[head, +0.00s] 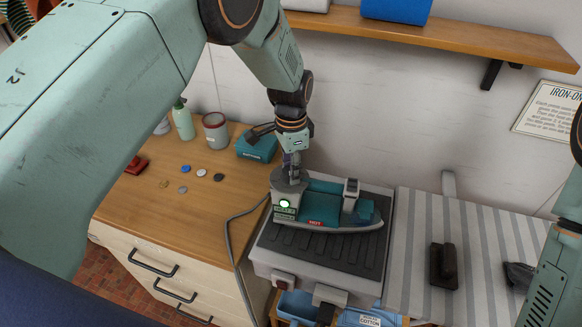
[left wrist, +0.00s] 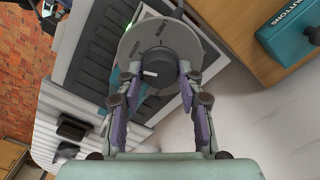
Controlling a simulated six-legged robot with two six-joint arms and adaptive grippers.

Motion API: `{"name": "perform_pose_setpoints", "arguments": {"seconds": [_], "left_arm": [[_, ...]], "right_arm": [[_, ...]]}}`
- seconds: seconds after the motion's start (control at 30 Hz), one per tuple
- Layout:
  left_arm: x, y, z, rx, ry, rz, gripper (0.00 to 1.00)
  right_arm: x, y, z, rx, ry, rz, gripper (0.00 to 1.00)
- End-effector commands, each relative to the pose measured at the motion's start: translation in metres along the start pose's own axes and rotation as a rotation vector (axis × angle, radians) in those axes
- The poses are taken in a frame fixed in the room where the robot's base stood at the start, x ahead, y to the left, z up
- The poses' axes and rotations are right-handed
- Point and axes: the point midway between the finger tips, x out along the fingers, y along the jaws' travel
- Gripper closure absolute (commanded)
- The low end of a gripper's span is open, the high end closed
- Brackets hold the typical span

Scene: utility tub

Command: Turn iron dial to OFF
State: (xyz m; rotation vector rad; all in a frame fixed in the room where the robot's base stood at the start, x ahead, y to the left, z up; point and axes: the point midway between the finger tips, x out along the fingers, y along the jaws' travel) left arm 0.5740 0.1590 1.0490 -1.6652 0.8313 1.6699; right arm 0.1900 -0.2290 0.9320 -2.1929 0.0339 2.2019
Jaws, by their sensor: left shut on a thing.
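The iron (head: 325,207) is teal and grey, with a red HOT label and a lit green light on its side. It sits on a dark ribbed pad on the grey stand. The iron dial (left wrist: 157,82) shows in the left wrist view as a dark round knob with a white pointer mark, on a grey lettered disc. My left gripper (left wrist: 159,70) is shut on the knob, one finger on each side. In the head view my left gripper (head: 291,168) covers the dial from above. My right gripper is out of view.
A striped ironing board (head: 415,250) adjoins the stand (head: 300,275), with a dark block (head: 443,266) on it. A grey cord (head: 233,250) runs down left of the stand. A teal box (head: 257,148), a can (head: 215,130) and several buttons lie on the wooden counter.

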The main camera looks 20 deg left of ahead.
Motion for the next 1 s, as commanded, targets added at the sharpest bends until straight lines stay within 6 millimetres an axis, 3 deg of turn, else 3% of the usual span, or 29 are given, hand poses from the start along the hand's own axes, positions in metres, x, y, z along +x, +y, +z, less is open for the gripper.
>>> {"name": "perform_pose_setpoints", "arguments": {"seconds": [0.2, 1.0], "left_arm": [[0.0007, 0.0004, 0.0013, 0.000, -0.003, 0.002, 0.95], [-0.0009, -0.0005, 0.0000, -0.001, 0.000, -0.001, 0.95]], "right_arm": [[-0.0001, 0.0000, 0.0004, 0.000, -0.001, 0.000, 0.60], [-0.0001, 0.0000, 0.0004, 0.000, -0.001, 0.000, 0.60]]}}
